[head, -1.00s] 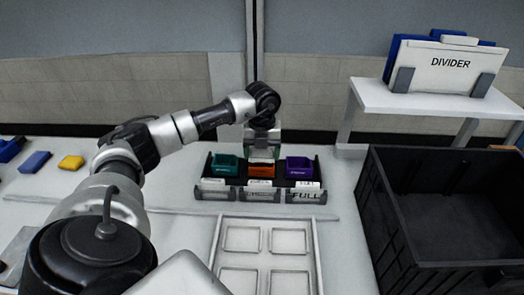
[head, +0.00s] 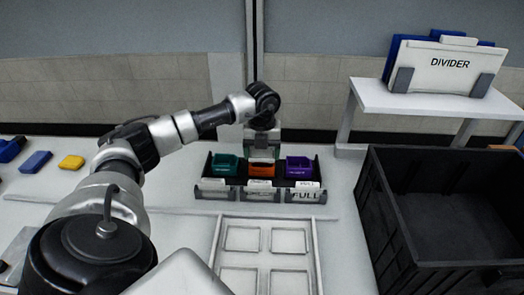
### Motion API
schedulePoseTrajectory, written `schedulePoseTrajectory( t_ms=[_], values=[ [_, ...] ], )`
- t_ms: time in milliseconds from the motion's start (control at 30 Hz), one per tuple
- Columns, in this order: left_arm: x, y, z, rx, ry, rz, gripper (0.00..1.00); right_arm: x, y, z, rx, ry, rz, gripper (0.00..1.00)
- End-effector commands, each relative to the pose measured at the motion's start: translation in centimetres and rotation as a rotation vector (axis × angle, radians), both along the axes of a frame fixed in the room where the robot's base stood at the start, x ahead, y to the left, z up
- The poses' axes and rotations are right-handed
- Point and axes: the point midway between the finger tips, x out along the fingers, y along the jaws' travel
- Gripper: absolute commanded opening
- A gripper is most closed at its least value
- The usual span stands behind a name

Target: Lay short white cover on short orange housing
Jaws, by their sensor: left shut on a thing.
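The orange housing (head: 261,171) sits in the middle of the black pallet fixture (head: 210,180), between a teal housing (head: 226,164) and a purple housing (head: 299,167). A thin white piece, the cover (head: 262,160), shows at the top of the orange housing, just under my left gripper (head: 262,152). My left gripper points down above the orange housing and is shut on the white cover. I cannot tell whether the cover touches the housing. My right gripper is not in view.
A white tray with square recesses (head: 315,250) lies nearer. A large black crate (head: 380,215) stands at right, below a white shelf (head: 400,104) with a divider (head: 450,65). Blue (head: 36,161) and yellow (head: 71,162) pieces lie at left.

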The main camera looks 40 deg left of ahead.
Motion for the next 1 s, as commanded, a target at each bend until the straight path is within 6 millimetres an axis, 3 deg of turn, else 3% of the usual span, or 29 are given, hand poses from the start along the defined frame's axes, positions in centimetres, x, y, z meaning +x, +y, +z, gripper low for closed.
schedulePoseTrajectory(
  t_ms=[1000],
  values=[
    [0.0,0.0,-1.0,0.000,0.000,0.000,0.53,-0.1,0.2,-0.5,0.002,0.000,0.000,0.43]
  ],
)
